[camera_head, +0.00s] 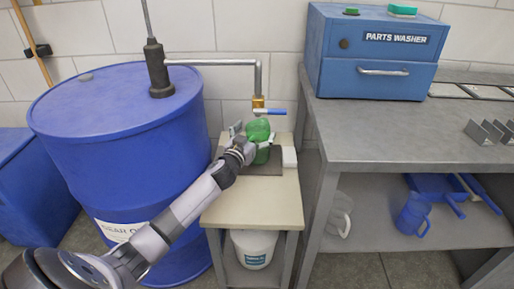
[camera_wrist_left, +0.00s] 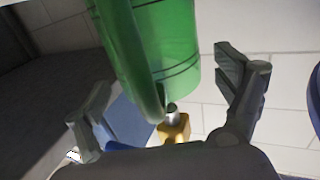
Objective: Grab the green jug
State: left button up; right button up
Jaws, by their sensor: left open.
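The green jug (camera_head: 258,131) stands on a dark mat (camera_head: 264,169) on the small beige stand, under the tap. My left gripper (camera_head: 254,140) reaches in from the left and is at the jug, its fingers on either side of it. In the left wrist view the green jug (camera_wrist_left: 150,45) shows large, with its handle towards the camera. The open fingers of my left gripper (camera_wrist_left: 165,95) stand apart, with gaps between them and the jug. My right gripper is in neither view.
A yellow tap with a blue lever (camera_head: 268,111) hangs over the jug from a pipe. A blue drum (camera_head: 110,150) stands left. A grey bench (camera_head: 400,130) with a blue parts washer (camera_head: 370,55) stands right. A white bucket (camera_head: 254,248) sits below the stand top (camera_head: 255,208).

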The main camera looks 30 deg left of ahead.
pick_arm(q)
jog(key=shift+w+a, duration=0.1)
jog(key=shift+w, duration=0.55)
jog(key=shift+c, duration=0.2)
jog(key=c, duration=1.9)
jog(key=shift+r, duration=0.1)
